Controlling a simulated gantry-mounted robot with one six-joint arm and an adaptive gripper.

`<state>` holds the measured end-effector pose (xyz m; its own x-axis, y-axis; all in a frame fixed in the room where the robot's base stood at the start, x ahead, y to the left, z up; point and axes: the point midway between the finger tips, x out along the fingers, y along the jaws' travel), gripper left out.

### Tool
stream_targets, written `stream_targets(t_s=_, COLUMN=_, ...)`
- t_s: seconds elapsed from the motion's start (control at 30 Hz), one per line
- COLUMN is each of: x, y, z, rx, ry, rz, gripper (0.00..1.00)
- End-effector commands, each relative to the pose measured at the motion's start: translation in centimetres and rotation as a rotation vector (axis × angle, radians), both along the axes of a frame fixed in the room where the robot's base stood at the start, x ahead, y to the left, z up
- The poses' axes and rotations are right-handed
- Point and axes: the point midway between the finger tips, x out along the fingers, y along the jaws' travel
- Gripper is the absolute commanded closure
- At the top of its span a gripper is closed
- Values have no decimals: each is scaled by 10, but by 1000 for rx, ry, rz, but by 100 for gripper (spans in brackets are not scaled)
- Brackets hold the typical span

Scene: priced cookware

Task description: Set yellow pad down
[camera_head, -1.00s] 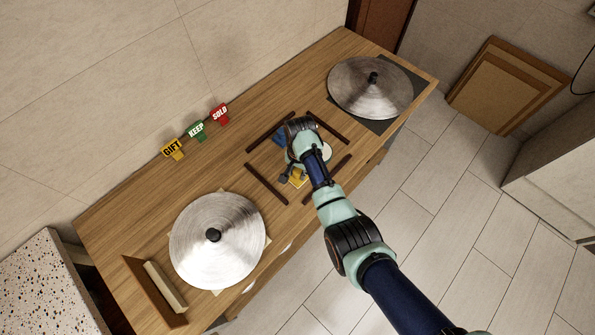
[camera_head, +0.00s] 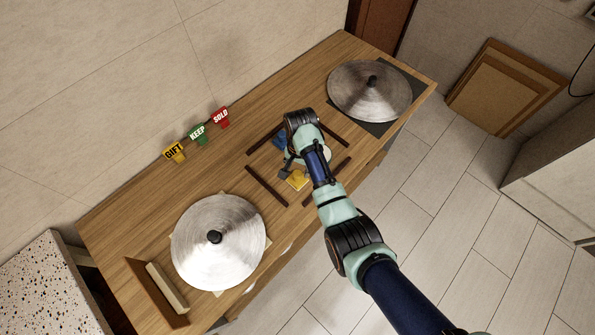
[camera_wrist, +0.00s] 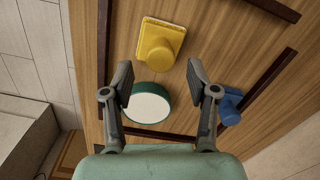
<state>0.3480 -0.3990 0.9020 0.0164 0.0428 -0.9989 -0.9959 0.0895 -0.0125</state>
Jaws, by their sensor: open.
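The yellow pad (camera_wrist: 160,44) lies on the wooden counter, with a raised knob-like block on top. It also shows in the head view (camera_head: 298,180), partly beside my gripper. My gripper (camera_wrist: 158,90) is open and empty in the wrist view, with the yellow pad beyond its fingertips and apart from them. In the head view my gripper (camera_head: 290,170) is over the framed area, its fingers partly hidden by my arm.
A green-rimmed white disc (camera_wrist: 148,103) and a blue block (camera_wrist: 230,106) sit nearby. Dark strips (camera_head: 267,186) border the area. Metal lids (camera_head: 217,242) (camera_head: 369,90) stand at both ends. GIFT (camera_head: 175,152), KEEP (camera_head: 198,133) and SOLD (camera_head: 221,117) signs stand behind.

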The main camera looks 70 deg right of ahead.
Motion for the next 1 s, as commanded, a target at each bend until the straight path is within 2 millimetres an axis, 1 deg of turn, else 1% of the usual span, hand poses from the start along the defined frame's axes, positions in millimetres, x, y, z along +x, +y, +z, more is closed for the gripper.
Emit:
stream_targets(t_s=0.03, x=0, y=-2, z=18, rx=-3, ry=-3, rz=0, gripper=41)
stream_targets(t_s=0.1, x=0, y=-2, z=35, rx=-3, ry=-4, rz=0, gripper=41)
stream_targets(t_s=0.2, x=-1, y=-3, z=55, rx=-1, ry=-2, rz=0, gripper=41)
stream_targets(t_s=0.33, x=-1, y=-4, z=72, rx=-1, ry=-1, rz=0, gripper=41)
stream_targets(t_s=0.47, x=-1, y=-4, z=78, rx=0, ry=0, rz=0, gripper=41)
stream_targets(t_s=0.87, x=-1, y=-3, z=77, rx=0, ry=0, rz=0, gripper=41)
stream_targets(t_s=0.93, x=3, y=0, z=78, rx=-8, ry=-7, rz=17, gripper=41)
stream_targets(t_s=0.97, x=9, y=5, z=79, rx=-20, ry=-17, rz=41, gripper=41)
stream_targets(t_s=1.0, x=21, y=15, z=81, rx=-50, ry=-41, rz=96, gripper=41)
